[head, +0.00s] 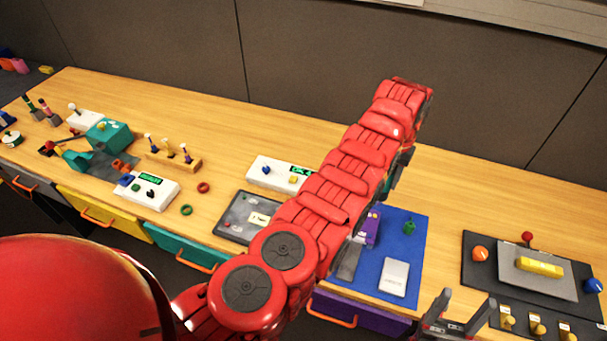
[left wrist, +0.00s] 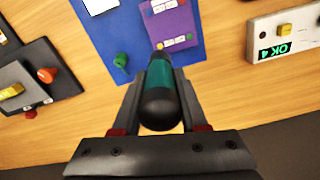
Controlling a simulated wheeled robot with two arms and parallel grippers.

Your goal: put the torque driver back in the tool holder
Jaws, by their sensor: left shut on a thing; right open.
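In the left wrist view my left gripper (left wrist: 160,88) is shut on the torque driver (left wrist: 160,95), a teal and black cylinder with a rounded black end towards the camera. Its far end is hidden by its own body. In the head view my red left arm reaches over the table and mostly hides that gripper and the driver. My right gripper (head: 466,300) is open and empty at the table's front edge, lower right. I cannot tell for certain which object is the tool holder; a wooden block (head: 174,159) with several upright pieces stands at the left.
A blue mat (head: 405,255) carries a purple panel (left wrist: 172,24), a white card (head: 394,277) and a green knob (head: 409,227). A black panel (head: 478,272) with a yellow block lies right. White boxes and rings lie left. The table's back strip is clear.

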